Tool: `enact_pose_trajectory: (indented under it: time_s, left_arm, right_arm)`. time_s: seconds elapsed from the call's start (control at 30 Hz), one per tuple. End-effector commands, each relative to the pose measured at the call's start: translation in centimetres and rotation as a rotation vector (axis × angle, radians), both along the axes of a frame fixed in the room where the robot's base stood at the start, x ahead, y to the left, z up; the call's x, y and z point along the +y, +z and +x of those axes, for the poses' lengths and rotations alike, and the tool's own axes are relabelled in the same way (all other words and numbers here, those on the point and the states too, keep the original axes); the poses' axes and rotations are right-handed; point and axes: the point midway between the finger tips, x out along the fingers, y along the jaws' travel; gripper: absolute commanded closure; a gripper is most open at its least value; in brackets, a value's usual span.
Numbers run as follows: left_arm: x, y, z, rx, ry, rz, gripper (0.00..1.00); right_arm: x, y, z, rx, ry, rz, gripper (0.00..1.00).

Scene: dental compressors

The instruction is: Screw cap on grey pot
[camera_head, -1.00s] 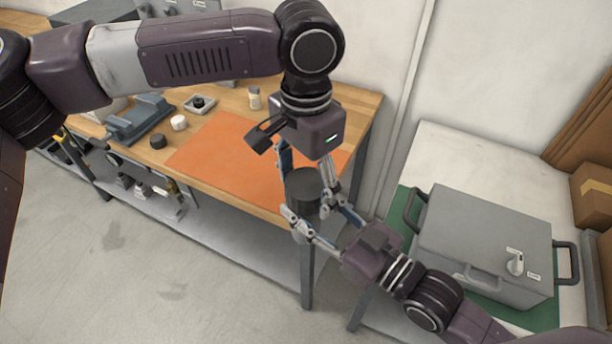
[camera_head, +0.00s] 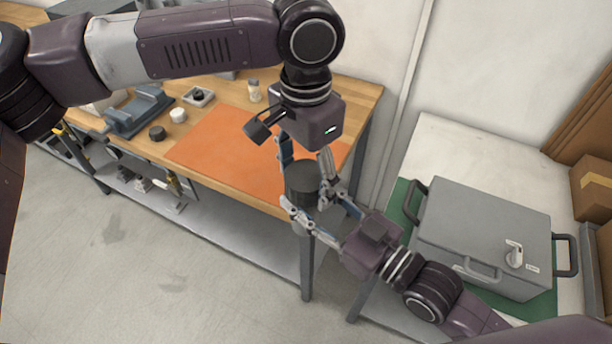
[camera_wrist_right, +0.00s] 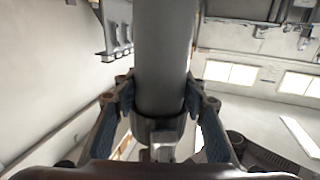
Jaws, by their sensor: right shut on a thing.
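A dark grey cylinder, the grey pot (camera_head: 303,187), is held off the table's front edge. My right gripper (camera_head: 307,203) comes from the lower right with its fingers on either side of the pot and is shut on it. In the right wrist view the pot (camera_wrist_right: 163,60) is a smooth grey cylinder between the blue-padded fingers. My left gripper (camera_head: 306,168) points down from above, its fingers straddling the pot's top end. Whether it grips anything is unclear. No separate cap can be made out between the grippers.
The wooden table (camera_head: 368,105) carries an orange mat (camera_head: 215,150), a black round piece (camera_head: 157,133), a white one (camera_head: 178,115), a small tray (camera_head: 210,100), a small bottle (camera_head: 254,92) and a grey-blue fixture (camera_head: 138,112). A grey case (camera_head: 480,225) stands on the table at right.

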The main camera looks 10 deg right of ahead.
Motion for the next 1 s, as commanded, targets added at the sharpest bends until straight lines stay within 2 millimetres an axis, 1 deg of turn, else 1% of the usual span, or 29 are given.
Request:
enact_pose_trajectory:
  time_s: [0.3,0.43,0.57,0.8,0.9,1.0]
  left_arm:
    - [0.0,0.1,0.0,0.001,-0.001,-0.002,0.29]
    - [-0.1,1.0,0.0,0.000,-0.001,-0.004,0.29]
    - [-0.1,3.2,0.0,0.000,0.000,-0.004,0.29]
    - [-0.2,8.3,0.1,-0.001,0.000,-0.004,0.29]
    - [-0.1,10.0,0.0,0.001,0.001,-0.003,0.29]
    - [-0.1,11.2,0.0,0.000,0.000,-0.002,0.29]
  right_arm:
    - [0.0,0.2,0.0,-0.004,0.000,0.002,1.00]
    - [0.0,0.2,0.0,-0.004,0.000,0.002,1.00]
    - [0.0,0.2,0.0,-0.004,0.000,0.002,1.00]
    - [0.0,0.2,0.0,-0.004,0.000,0.002,1.00]
    - [0.0,0.2,0.0,-0.004,0.000,0.002,1.00]
    - [0.0,0.2,0.0,-0.004,0.000,0.002,1.00]
